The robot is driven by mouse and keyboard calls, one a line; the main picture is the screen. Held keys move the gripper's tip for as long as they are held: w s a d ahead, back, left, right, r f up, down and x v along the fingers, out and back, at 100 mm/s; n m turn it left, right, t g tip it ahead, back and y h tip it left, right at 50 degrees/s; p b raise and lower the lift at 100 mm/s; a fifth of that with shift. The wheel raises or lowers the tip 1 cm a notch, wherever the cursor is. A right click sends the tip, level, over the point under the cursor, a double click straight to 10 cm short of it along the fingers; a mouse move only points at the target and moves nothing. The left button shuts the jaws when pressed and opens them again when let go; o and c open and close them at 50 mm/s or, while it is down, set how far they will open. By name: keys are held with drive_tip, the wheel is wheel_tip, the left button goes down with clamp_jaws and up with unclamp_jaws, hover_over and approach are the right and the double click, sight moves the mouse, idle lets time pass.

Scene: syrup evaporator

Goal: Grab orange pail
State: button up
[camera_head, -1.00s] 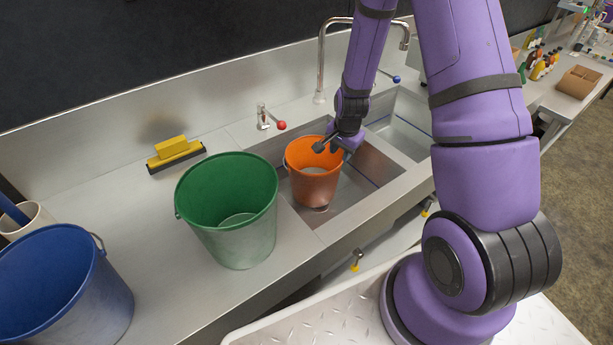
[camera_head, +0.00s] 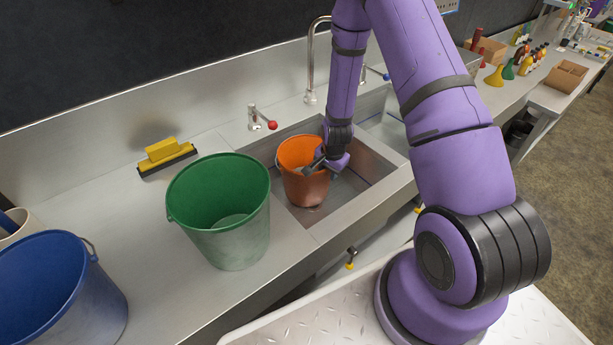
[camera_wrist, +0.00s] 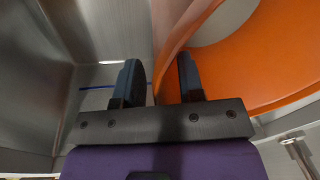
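The orange pail (camera_head: 305,186) stands upright in the left sink basin (camera_head: 345,185). My gripper (camera_head: 316,163) is at the pail's right side, by its rim. In the wrist view the orange pail (camera_wrist: 255,85) fills the right side. There my gripper (camera_wrist: 160,75) is open, with the pail's wall between its two fingers. The right finger is over the inside of the pail and the left finger is outside it. A gap shows between the left finger and the wall. Whether the right finger touches the wall is unclear.
A green bucket (camera_head: 235,245) stands on the counter just left of the basin. A blue bucket (camera_head: 85,310) is at the far left. A tap with a red knob (camera_head: 262,121) and a tall spout (camera_head: 311,65) rise behind. A yellow squeegee (camera_head: 165,153) lies on the counter.

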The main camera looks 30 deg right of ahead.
drive_tip(key=shift+f, duration=0.45)
clamp_jaws()
drive_tip(key=shift+w+r, duration=0.1)
drive_tip(key=shift+w, duration=0.05)
idle(1.0)
